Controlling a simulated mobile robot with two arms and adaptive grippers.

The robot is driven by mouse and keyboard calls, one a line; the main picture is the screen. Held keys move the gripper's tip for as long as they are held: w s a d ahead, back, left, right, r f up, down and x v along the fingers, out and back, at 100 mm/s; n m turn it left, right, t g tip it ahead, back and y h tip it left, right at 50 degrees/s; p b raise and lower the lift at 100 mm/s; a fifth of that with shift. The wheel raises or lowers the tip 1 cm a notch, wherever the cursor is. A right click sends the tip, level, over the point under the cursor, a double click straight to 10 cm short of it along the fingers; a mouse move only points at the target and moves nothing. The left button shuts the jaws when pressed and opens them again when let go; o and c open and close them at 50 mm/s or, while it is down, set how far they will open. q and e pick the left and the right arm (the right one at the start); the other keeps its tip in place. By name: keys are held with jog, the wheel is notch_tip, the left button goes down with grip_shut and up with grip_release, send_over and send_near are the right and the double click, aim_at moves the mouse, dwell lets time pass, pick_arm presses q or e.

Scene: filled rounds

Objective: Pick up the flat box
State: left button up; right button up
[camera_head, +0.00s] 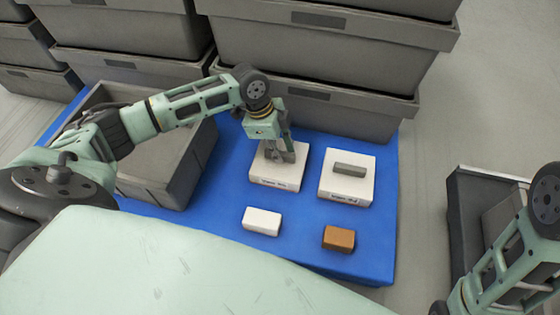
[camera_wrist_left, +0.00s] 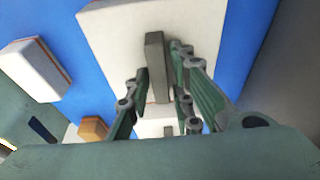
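A small grey flat box (camera_wrist_left: 155,62) lies on the left white block (camera_head: 272,181) on the blue surface. My left gripper (camera_head: 279,156) is over that block and hides most of the box in the head view. In the left wrist view the gripper's fingers (camera_wrist_left: 159,64) are apart, one on each side of the grey box; I cannot tell if they touch it. A similar grey bar (camera_head: 349,169) lies on the right white block (camera_head: 345,192). Which one the task means cannot be told. My right gripper is not in view.
A white box (camera_head: 262,221) and a brown box (camera_head: 338,239) stand in front of the blocks on the blue mat (camera_head: 220,205). An open grey crate (camera_head: 160,185) is at left; stacked grey crates (camera_head: 310,75) rise behind. Another dark container (camera_head: 470,210) is at right.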

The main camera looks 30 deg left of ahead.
pick_arm(q)
jog(key=shift+s, duration=0.1)
grip_shut()
dwell(0.6)
